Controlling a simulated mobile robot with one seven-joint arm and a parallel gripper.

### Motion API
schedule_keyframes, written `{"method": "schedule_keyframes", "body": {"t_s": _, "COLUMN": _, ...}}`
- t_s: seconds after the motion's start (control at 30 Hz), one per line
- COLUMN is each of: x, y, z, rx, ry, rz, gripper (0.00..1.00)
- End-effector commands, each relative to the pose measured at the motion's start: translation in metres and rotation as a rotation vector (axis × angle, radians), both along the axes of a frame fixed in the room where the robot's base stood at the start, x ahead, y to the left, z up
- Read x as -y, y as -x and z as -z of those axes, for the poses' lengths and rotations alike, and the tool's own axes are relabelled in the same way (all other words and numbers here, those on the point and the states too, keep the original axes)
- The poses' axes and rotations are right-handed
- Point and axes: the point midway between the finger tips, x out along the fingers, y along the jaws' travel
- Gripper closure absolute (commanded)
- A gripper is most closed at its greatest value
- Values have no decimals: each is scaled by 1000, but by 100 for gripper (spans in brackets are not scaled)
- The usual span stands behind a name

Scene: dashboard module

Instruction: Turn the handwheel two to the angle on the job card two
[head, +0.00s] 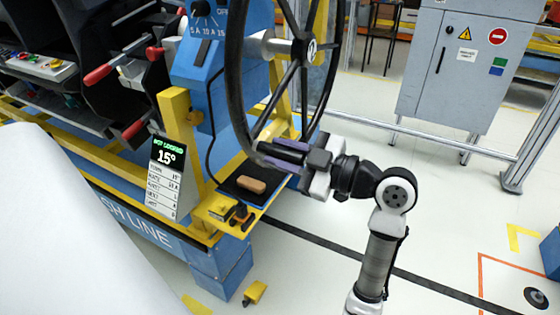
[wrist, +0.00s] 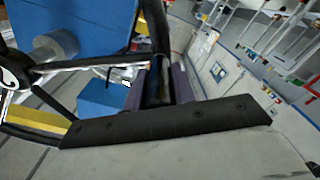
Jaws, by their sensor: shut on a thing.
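In the wrist view my gripper (wrist: 160,88) is shut on the black rim, which passes between the purple-grey fingers; the wheel's spoke (wrist: 90,66) runs left to the hub.
A blue panel with a dial (head: 200,8) is behind the wheel. Red-handled levers (head: 98,75) are at the left. A yellow frame (head: 180,130) and a small shelf with a brown block (head: 251,184) lie below. A grey cabinet (head: 465,65) stands behind; the right floor is mostly clear.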

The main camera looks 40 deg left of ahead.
Motion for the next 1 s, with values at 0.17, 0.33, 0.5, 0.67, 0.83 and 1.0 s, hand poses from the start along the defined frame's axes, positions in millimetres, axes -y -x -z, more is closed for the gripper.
{"method": "schedule_keyframes", "body": {"t_s": 0.17, "x": -1, "y": -5, "z": 16, "rx": -5, "ry": 4, "rz": -3, "gripper": 100}}
{"method": "schedule_keyframes", "body": {"t_s": 0.33, "x": -2, "y": -9, "z": 20, "rx": -5, "ry": 4, "rz": -3, "gripper": 100}}
{"method": "schedule_keyframes", "body": {"t_s": 0.5, "x": -2, "y": -10, "z": 21, "rx": -6, "ry": 5, "rz": -3, "gripper": 100}}
{"method": "schedule_keyframes", "body": {"t_s": 0.67, "x": -2, "y": -10, "z": 21, "rx": -6, "ry": 5, "rz": -3, "gripper": 100}}
{"method": "schedule_keyframes", "body": {"t_s": 0.83, "x": -2, "y": -10, "z": 21, "rx": -6, "ry": 5, "rz": -3, "gripper": 71}}
{"method": "schedule_keyframes", "body": {"t_s": 1.0, "x": -2, "y": -10, "z": 20, "rx": -5, "ry": 3, "rz": -1, "gripper": 53}}
